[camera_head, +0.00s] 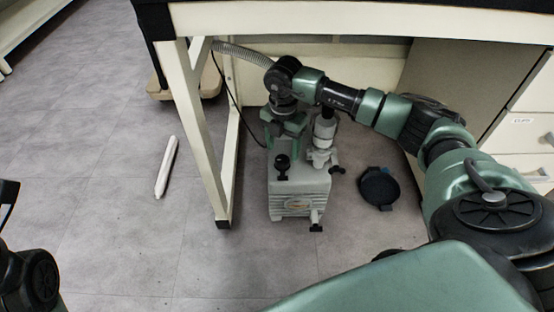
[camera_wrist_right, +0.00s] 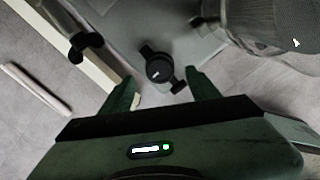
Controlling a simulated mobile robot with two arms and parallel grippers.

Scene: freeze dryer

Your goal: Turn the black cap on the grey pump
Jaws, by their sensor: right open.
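The grey pump (camera_head: 299,190) stands on the floor under the table, upright. Its black cap (camera_head: 282,162) sits on top near the front left. In the right wrist view the black cap (camera_wrist_right: 158,70) has small lugs and lies just beyond the fingertips, roughly centred between them. My right gripper (camera_head: 285,133) points down over the back of the pump, above the cap. Its two green fingers are spread and empty in the right wrist view (camera_wrist_right: 163,88), and I see no contact with the cap. My left gripper is out of view; only part of that arm shows.
A pale table leg (camera_head: 205,140) stands left of the pump. A grey cylindrical fitting (camera_head: 323,135) rises beside my gripper. A dark round pan (camera_head: 378,188) lies on the floor to the right, a white rod (camera_head: 166,166) to the left. Drawers (camera_head: 525,125) stand at the right.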

